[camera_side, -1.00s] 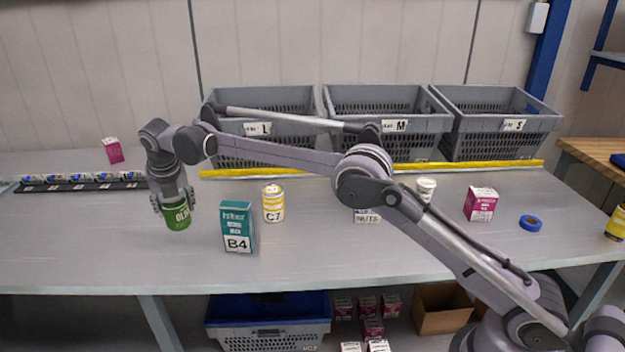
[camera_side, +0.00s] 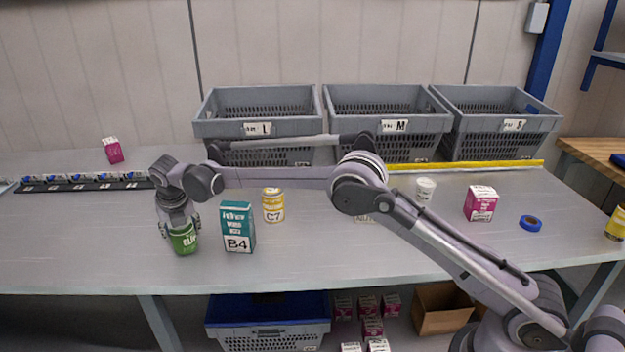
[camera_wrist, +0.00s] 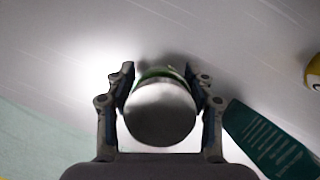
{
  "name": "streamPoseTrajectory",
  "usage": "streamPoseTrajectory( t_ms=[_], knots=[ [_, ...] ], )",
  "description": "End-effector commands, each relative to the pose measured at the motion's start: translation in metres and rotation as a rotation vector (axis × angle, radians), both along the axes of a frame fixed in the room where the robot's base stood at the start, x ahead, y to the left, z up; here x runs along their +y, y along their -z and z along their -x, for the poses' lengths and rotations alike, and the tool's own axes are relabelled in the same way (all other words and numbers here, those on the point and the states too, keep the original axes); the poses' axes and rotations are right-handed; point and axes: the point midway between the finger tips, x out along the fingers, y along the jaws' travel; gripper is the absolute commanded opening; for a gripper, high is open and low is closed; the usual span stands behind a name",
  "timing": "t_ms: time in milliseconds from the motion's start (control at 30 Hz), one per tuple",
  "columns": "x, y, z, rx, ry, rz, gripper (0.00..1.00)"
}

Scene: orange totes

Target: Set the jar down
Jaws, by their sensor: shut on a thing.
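The jar (camera_side: 183,241) is green with a pale label and sits between the fingers of my gripper (camera_side: 179,222), left of the teal B4 box. My gripper is shut on the jar, which looks upright. In the wrist view the jar's round grey lid (camera_wrist: 160,112) fills the space between the two fingers, with a bit of green behind it. The jar's base is at or very close to the grey table top (camera_side: 90,240); I cannot tell whether it touches.
The teal B4 box (camera_side: 237,227) stands just right of the jar, and the yellow C7 can (camera_side: 273,205) is behind it. Grey totes (camera_side: 258,127) line the back. A dark rail (camera_side: 85,183) lies at the back left. The table left of the jar is clear.

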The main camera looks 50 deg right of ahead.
Motion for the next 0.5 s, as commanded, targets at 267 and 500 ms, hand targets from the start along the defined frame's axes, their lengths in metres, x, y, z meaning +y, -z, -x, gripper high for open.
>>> streamPoseTrajectory(
  t_ms=[267, 500],
  knots=[
    [0.0001, 0.0018, -0.0001, 0.0, 0.0, 0.0, 0.77],
    [0.0, -0.0004, 0.0, 0.0, 0.0, 0.0, 0.77]
  ],
)
